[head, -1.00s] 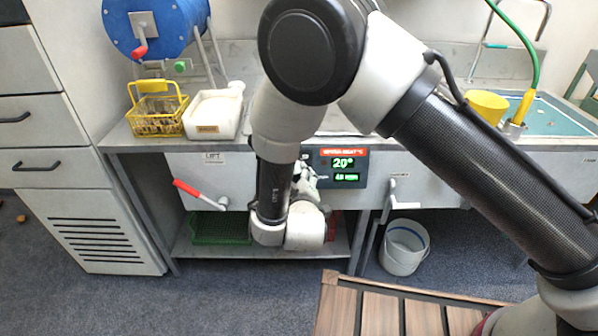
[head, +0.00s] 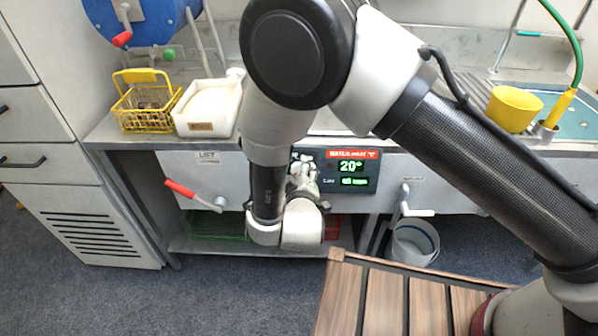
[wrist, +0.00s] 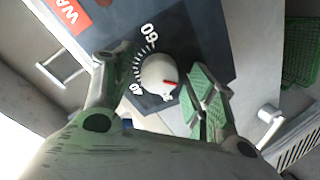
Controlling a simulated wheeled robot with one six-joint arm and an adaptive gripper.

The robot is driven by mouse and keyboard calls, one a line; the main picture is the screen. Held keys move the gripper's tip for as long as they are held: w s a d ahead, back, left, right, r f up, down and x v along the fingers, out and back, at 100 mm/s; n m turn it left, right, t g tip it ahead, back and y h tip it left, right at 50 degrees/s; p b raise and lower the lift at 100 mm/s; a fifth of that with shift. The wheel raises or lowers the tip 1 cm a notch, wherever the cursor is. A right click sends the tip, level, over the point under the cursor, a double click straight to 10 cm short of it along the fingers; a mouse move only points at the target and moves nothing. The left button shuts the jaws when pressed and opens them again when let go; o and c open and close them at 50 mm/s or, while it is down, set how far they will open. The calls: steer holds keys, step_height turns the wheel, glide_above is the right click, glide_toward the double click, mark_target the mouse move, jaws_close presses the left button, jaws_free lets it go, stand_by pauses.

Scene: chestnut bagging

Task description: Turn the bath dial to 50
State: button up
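The bath dial (wrist: 158,75) is a round white knob with a red mark, on a dark panel in the wrist view. In the head view my gripper (head: 304,172) is in front of the panel's left part and hides the dial. The water display (head: 352,167) reads 20° in green under a red label.
A red-handled lever (head: 180,188) sticks out at the left of the counter front, and a white crank (head: 416,211) at the right. A white bucket (head: 402,246) stands below. A slatted wooden surface (head: 385,300) is in front. A yellow basket (head: 144,118) stands on the counter.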

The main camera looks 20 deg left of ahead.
steer(key=c, duration=0.8)
steer(key=shift+c, duration=0.2)
steer(key=shift+m, duration=0.3)
